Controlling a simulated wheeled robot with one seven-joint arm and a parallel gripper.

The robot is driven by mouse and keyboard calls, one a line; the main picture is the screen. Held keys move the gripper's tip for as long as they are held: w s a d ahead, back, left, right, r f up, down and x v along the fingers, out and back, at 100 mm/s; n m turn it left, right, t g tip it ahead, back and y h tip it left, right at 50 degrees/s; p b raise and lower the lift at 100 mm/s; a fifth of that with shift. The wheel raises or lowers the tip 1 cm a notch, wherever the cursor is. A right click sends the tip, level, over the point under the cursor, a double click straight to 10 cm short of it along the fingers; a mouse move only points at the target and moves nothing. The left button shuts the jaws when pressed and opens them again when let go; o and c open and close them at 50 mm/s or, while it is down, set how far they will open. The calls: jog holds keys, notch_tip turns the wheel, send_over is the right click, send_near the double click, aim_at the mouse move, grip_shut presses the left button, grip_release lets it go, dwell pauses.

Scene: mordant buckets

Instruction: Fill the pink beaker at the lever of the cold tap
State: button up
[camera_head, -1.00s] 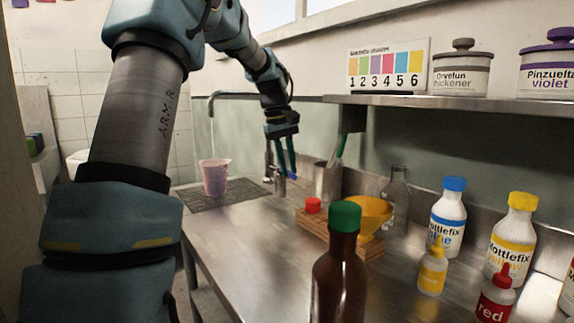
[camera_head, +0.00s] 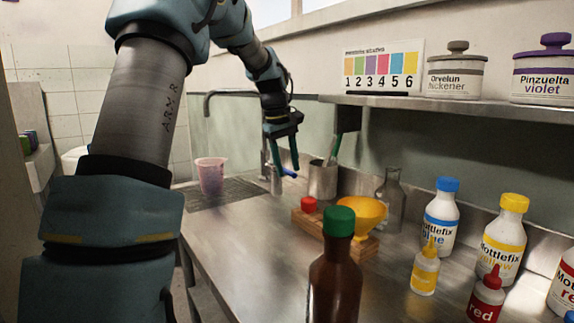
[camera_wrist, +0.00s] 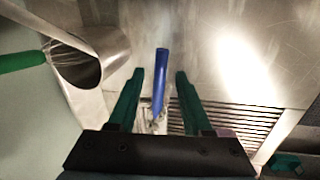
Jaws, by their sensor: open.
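The pink beaker (camera_head: 211,178) stands upright on the dark drain grid below the spout of the tap (camera_head: 208,100). It is see-through, with a darker lower part that looks like liquid; the level is hard to read. I see no clear water stream now. The tap's blue lever (camera_head: 290,174) shows at my gripper's fingertips. In the wrist view the blue lever (camera_wrist: 160,82) lies between the two green fingers, with a gap on each side. My gripper (camera_head: 287,168) is open, pointing down; it also shows in the wrist view (camera_wrist: 160,78).
A metal pot (camera_head: 322,180) with tools stands close right of my gripper. A brown bottle (camera_head: 336,275), a glass flask (camera_head: 391,205) and several labelled bottles stand nearer. The front-left counter is clear.

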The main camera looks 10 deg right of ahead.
jog(key=shift+r, duration=0.1)
notch_tip(320, 180, up, 10)
jog(key=a, duration=0.2)
jog(key=shift+s+r, duration=0.2)
jog(key=shift+s, duration=0.15)
dwell(4.8)
